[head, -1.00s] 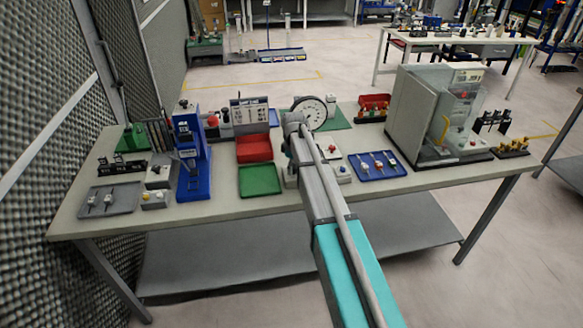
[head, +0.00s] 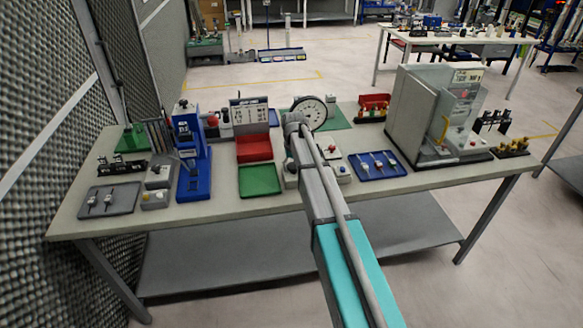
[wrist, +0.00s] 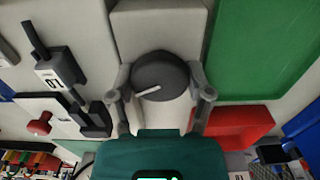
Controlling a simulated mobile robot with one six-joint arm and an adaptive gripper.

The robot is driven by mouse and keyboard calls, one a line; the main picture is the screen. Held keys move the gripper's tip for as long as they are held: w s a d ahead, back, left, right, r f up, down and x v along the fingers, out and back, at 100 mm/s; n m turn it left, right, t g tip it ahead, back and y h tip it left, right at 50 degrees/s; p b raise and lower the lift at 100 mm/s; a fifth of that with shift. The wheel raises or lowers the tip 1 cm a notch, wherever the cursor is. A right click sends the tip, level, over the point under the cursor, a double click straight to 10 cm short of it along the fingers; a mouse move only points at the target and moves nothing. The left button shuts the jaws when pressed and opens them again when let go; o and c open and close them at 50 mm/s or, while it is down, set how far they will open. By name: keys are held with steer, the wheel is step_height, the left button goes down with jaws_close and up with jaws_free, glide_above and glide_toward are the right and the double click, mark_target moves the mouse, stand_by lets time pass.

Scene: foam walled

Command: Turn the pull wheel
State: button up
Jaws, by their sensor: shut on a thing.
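The pull wheel (wrist: 163,68) is a dark round knob with a pale pointer mark, set on a light grey block (wrist: 160,22), in the middle of the wrist view. The mark runs slightly tilted, close to level. My gripper (wrist: 160,80) has one finger on each side of the wheel, shut on its rim. In the head view my arm covers the wheel and the gripper; only part of a pale box (head: 290,174) shows beside the arm.
A green tray (head: 260,180) lies just left of my arm, with a red bin (head: 254,147) behind it. A grey box with a red button (head: 328,149) and a blue tray (head: 378,175) are to the right.

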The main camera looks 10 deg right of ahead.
steer(key=m, duration=0.6)
steer(key=shift+s, duration=0.2)
stand_by(0.4)
steer(key=o, duration=1.1)
steer(key=shift+w, duration=0.1)
steer(key=shift+o, duration=0.2)
steer(key=shift+r, duration=0.2)
